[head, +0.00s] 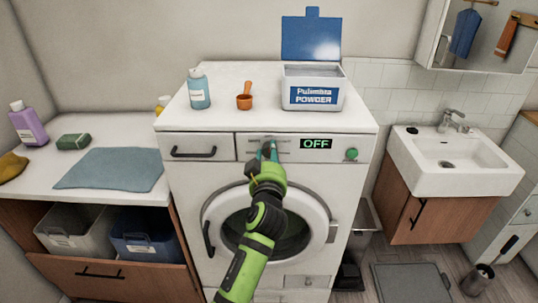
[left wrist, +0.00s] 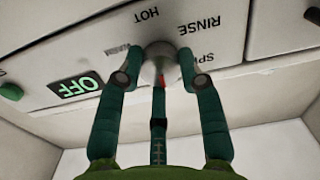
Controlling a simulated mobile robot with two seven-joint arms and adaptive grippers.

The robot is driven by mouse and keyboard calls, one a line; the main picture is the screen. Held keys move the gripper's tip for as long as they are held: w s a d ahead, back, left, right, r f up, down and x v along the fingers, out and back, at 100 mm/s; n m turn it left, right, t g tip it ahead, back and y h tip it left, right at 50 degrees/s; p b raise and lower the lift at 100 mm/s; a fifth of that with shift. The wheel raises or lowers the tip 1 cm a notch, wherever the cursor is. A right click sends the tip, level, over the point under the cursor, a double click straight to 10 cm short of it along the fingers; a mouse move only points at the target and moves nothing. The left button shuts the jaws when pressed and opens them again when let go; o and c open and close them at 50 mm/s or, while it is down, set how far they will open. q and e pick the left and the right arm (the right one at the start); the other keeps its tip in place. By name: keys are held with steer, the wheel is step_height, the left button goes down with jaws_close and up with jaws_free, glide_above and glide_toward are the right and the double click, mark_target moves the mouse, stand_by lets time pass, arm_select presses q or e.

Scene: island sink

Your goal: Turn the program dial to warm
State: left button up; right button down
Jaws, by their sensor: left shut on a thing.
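The washing machine (head: 180,180) faces me, with its program dial on the front panel. In the left wrist view the round grey dial (left wrist: 158,60) sits between my left gripper's green fingers (left wrist: 162,78), which are shut on it. A red mark shows on the dial, toward the bottom of that upside-down picture. Labels around it read HOT, RINSE and, partly covered or faint, WARM and SP. The display (head: 317,143) reads OFF. In the head view my left gripper (head: 268,152) is at the panel and hides most of the dial. My right gripper is out of view.
A green button (head: 351,154) is right of the display. A blue bottle (head: 199,88), an orange scoop (head: 244,101) and an open powder box (head: 313,94) stand on top. The round door (head: 310,215) is below, behind my arm. A sink (head: 455,160) is at right.

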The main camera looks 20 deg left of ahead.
arm_select(q)
steer(key=shift+r+m, duration=0.25)
steer(key=shift+m, duration=0.45)
steer(key=m, duration=0.3)
steer(key=shift+r+p, duration=0.1)
steer(key=shift+p, duration=0.25)
steer(key=shift+w+m+p, duration=0.15)
steer(key=shift+m+p, duration=3.3)
steer(key=shift+m, duration=6.15)
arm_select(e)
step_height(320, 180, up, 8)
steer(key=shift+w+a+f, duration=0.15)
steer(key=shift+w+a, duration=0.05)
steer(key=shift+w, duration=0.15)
